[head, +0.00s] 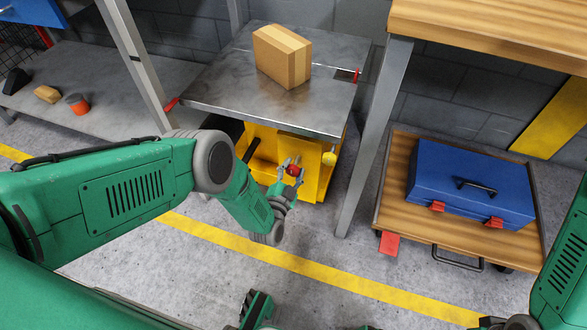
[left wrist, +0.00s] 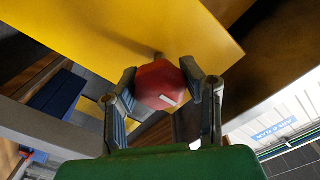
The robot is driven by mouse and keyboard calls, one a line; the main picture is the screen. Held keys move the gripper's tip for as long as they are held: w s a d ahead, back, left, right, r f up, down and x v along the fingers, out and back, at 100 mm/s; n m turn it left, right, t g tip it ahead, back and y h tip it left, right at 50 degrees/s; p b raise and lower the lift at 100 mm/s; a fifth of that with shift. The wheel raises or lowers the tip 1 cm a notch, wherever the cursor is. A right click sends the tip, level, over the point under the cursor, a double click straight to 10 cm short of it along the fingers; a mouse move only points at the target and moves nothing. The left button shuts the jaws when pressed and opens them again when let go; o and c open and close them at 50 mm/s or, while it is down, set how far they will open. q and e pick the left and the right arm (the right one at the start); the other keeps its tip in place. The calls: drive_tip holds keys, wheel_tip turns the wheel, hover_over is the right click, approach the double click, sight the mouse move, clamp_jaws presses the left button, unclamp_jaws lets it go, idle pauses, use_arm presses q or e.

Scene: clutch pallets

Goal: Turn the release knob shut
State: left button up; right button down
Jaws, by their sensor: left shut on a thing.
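The red release knob (head: 293,170) sits on a short stem on the front of a yellow housing (head: 257,158) under a metal table. In the left wrist view the knob (left wrist: 160,86) is a rounded red piece with a small white mark. My left gripper (head: 287,183) is shut on the knob, with one finger on each side; both fingers show in the left wrist view (left wrist: 160,76).
A cardboard box (head: 283,57) stands on the metal table (head: 215,85). A table leg (head: 373,135) stands close by. A blue toolbox (head: 470,185) rests on a low wooden cart (head: 395,195) at right.

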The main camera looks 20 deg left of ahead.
use_arm(q)
drive_tip(key=o, duration=1.1)
drive_tip(key=shift+s+f, duration=0.25)
drive_tip(key=shift+f, duration=0.1)
drive_tip(key=shift+c, duration=0.2)
drive_tip(key=shift+o, duration=0.7)
drive_tip(key=shift+w+r, duration=0.1)
drive_tip(key=shift+r, duration=0.05)
drive_tip(key=s, duration=1.2)
drive_tip(key=shift+a, duration=0.2)
